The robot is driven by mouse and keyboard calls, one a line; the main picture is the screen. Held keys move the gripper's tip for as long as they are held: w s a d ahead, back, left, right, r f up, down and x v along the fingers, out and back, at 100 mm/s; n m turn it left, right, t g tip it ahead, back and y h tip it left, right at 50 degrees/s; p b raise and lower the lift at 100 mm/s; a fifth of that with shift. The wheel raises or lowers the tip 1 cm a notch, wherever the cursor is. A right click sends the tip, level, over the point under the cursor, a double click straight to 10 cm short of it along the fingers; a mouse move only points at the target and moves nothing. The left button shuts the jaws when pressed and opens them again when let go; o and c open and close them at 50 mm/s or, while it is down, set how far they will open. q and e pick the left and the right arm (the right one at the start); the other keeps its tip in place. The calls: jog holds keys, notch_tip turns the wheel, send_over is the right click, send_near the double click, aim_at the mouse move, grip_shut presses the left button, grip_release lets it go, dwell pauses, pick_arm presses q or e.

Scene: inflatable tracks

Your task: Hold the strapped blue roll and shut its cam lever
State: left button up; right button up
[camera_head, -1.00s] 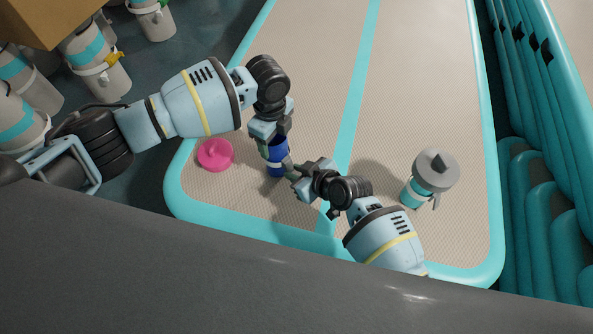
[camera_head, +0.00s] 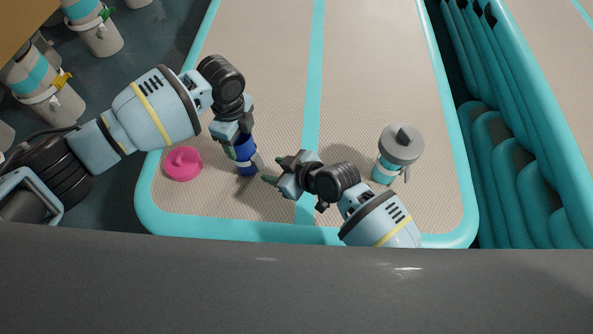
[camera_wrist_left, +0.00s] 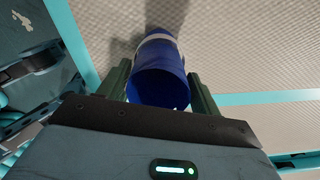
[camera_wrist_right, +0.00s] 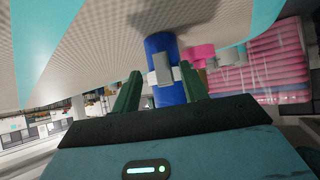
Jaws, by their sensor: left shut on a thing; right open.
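The blue roll (camera_head: 246,168) stands upright over the beige mat, with a pale strap around it. My left gripper (camera_head: 238,146) is shut on its upper part from above; the left wrist view shows the roll (camera_wrist_left: 158,86) between both fingers. A grey piece, seemingly the cam lever (camera_head: 258,161), sticks out on the roll's right side. In the right wrist view the lever (camera_wrist_right: 161,68) lies in front of the roll (camera_wrist_right: 165,95), between the fingertips in the picture. My right gripper (camera_head: 267,172) is open and empty, just right of the lever. Whether the lever is touched is unclear.
A pink round object (camera_head: 183,163) lies on the mat left of the roll. A grey-capped canister (camera_head: 401,145) stands to the right, behind my right arm. The mat has a raised turquoise rim (camera_head: 440,100). Inflated turquoise tubes (camera_head: 520,130) line the right side.

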jog(key=v, duration=0.7)
jog(key=shift+s+d+r, duration=0.15)
jog(key=shift+s+d, duration=0.05)
jog(key=shift+d, duration=0.05)
pick_arm(q)
jog(key=o, duration=1.3)
notch_tip(320, 180, up, 12)
